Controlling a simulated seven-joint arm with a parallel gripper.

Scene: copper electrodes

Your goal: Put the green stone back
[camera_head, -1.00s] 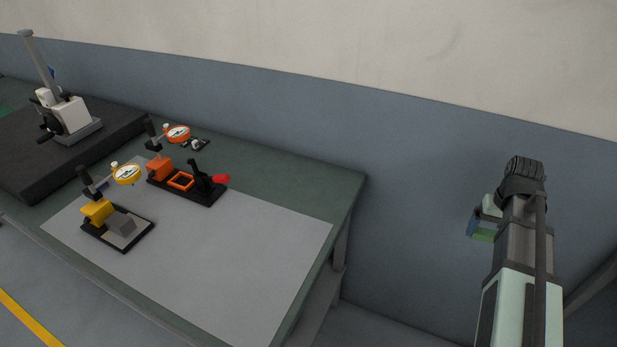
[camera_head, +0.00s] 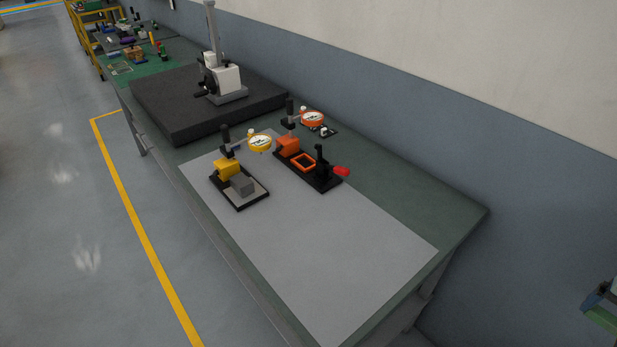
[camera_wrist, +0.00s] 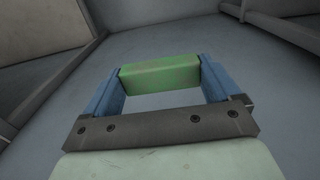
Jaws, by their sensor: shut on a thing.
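The green stone (camera_wrist: 160,73) is a rectangular green block. In the wrist view it sits crosswise between the two blue fingers of my gripper (camera_wrist: 160,80), which is shut on it. Bluish grey floor shows around it, and it touches no surface that I can see. In the head view, only a part of my gripper (camera_head: 599,294) shows at the right edge, with a bit of the green stone (camera_head: 603,318) below it. Most of the gripper is cut off there. The stone is off the right end of the workbench.
The workbench (camera_head: 440,215) bears a grey mat (camera_head: 340,250), a yellow dial-gauge fixture (camera_head: 228,170), an orange dial-gauge fixture (camera_head: 290,146) with a red-tipped lever, and a black slab (camera_head: 165,110) with a white-and-grey stand (camera_head: 222,78). A farther bench (camera_head: 165,50) holds several small items.

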